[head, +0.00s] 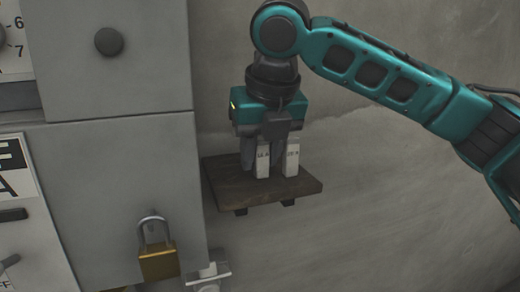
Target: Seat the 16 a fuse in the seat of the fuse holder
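Two pale upright blocks with dark printing, which look like fuses, stand on a small dark wooden shelf (225,188). The left fuse (262,170) has a label that seems to read 16 A, though it is small. The label of the right fuse (293,168) is not clear. My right gripper (262,158) points down from above, with one dark finger on each side of the left fuse. Whether the fingers touch it is too small to tell. I cannot identify the fuse holder for certain. My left gripper is not in view.
A grey cabinet (120,190) fills the left, close to the shelf, with a brass padlock (158,263) on it. A light grey fitting (208,274) is below the shelf, partly cut off by the frame. The concrete wall (370,205) behind is bare to the right.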

